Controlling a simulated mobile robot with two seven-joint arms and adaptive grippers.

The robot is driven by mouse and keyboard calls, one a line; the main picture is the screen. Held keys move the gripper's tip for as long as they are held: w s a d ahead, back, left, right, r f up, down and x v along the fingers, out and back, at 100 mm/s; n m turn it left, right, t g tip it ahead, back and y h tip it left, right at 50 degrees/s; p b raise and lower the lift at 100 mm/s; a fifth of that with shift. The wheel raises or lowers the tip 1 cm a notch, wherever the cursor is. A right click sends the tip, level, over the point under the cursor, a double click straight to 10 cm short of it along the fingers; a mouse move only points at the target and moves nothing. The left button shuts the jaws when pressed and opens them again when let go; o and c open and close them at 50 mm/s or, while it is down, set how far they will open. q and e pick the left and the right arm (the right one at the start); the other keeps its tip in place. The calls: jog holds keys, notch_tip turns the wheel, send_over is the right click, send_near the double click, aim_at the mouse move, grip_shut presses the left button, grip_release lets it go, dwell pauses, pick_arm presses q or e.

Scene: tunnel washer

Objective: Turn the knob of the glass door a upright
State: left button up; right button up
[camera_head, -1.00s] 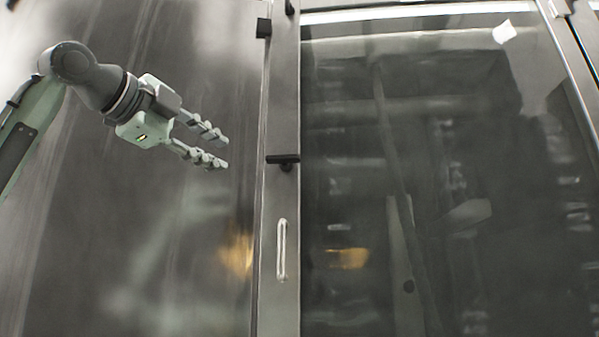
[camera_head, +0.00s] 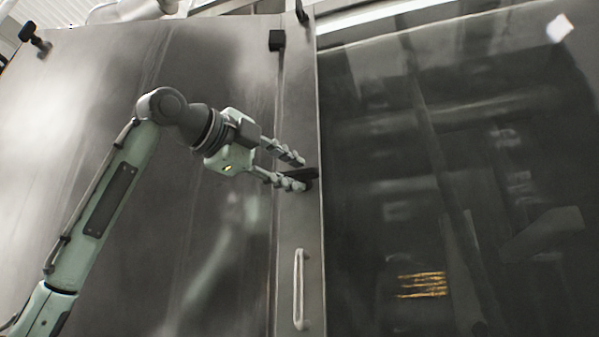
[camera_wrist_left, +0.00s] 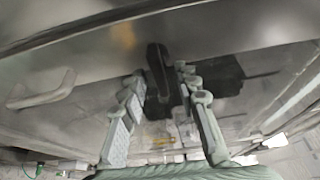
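The black knob (camera_head: 299,174) sits on the metal strip between the left panel and the dark glass (camera_head: 370,130). Its bar lies roughly sideways in the head view, partly hidden by my fingers. I cannot tell which pane is glass door a. My left gripper (camera_head: 296,173) is open, with one finger above and one below the knob bar. In the left wrist view the knob (camera_wrist_left: 158,68) stands between the spread fingers of my left gripper (camera_wrist_left: 160,76); I cannot tell whether they touch it. My right gripper is not in view.
A pale D-shaped handle (camera_head: 299,290) is on the same strip below the knob and shows at the left in the wrist view (camera_wrist_left: 42,90). A black block (camera_head: 276,40) is higher on the strip. The left panel (camera_head: 90,120) is flat and clear.

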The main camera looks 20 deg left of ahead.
pick_arm(q)
jog(key=shift+x, duration=1.1)
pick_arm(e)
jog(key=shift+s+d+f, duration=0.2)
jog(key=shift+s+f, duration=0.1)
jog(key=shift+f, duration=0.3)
pick_arm(q)
jog(key=shift+c, duration=0.2)
grip_shut()
